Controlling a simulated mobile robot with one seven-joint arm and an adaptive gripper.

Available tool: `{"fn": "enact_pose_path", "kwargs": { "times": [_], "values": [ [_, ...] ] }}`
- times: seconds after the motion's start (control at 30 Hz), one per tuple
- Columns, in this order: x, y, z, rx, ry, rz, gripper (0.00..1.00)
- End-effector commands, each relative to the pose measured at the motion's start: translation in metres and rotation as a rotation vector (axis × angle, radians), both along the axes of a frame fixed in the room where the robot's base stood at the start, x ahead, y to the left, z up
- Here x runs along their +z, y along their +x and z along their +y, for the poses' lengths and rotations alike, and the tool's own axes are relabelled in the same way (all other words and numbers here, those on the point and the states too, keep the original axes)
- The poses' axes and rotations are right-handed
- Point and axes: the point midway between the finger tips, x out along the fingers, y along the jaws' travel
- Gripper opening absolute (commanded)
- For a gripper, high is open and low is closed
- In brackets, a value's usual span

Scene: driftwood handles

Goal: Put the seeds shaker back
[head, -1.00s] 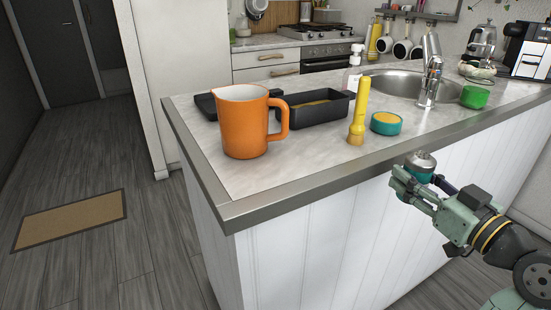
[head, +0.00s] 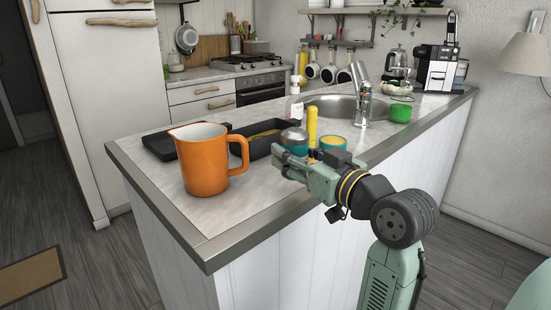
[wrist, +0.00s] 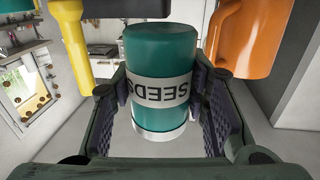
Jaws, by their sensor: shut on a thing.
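The seeds shaker (head: 293,137) is teal with a silver top. In the wrist view the shaker (wrist: 160,60) fills the middle, its white SEEDS label upside down in the picture. My gripper (head: 287,158) is shut on it, with a dark pad (wrist: 212,105) against each side. In the head view my fingers hide its lower part. It is over the counter, right of the orange pitcher (head: 203,160) and in front of the black tray (head: 256,152). I cannot tell whether its base touches the counter.
A yellow flashlight (head: 312,127) and a teal tub (head: 332,143) stand close to the right of the shaker. A white bottle (head: 295,104) stands behind, near the sink (head: 335,106). Bare countertop (head: 240,205) lies at the front left.

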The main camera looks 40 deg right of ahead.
Motion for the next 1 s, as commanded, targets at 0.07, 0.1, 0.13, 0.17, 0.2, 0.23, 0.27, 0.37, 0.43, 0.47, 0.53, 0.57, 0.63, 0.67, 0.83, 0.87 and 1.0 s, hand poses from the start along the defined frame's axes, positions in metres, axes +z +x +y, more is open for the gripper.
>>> {"fn": "enact_pose_path", "kwargs": {
  "times": [0.07,0.1,0.13,0.17,0.2,0.23,0.27,0.37,0.43,0.47,0.53,0.57,0.63,0.67,0.83,0.87,1.0],
  "values": [
    [0.0,0.018,0.0,0.003,0.002,0.001,0.1],
    [-0.001,0.025,0.001,0.003,0.001,0.0,0.1],
    [-0.001,0.029,0.0,0.002,0.0,0.0,0.1],
    [-0.002,0.033,0.0,0.001,0.0,0.001,0.1],
    [-0.002,0.037,0.0,0.001,0.0,0.0,0.1],
    [-0.003,0.039,0.0,0.001,0.0,-0.001,0.1],
    [-0.003,0.04,0.0,0.001,0.0,-0.001,0.1],
    [-0.004,0.049,0.0,0.001,0.0,0.0,0.1],
    [-0.008,0.057,0.0,0.001,0.002,0.001,0.1],
    [-0.014,0.055,-0.001,-0.001,0.005,0.002,0.1],
    [-0.025,0.055,-0.001,-0.002,0.006,0.001,0.1],
    [-0.029,0.055,-0.001,-0.001,0.004,0.001,0.1],
    [-0.036,0.054,-0.001,-0.002,0.002,0.0,0.1],
    [-0.038,0.054,-0.001,-0.001,0.001,-0.001,0.1],
    [-0.04,0.055,0.0,0.0,-0.002,-0.002,0.1],
    [-0.04,0.055,0.0,0.0,-0.002,-0.002,0.1],
    [-0.042,0.055,0.0,0.0,-0.001,-0.002,0.1]
  ]
}}
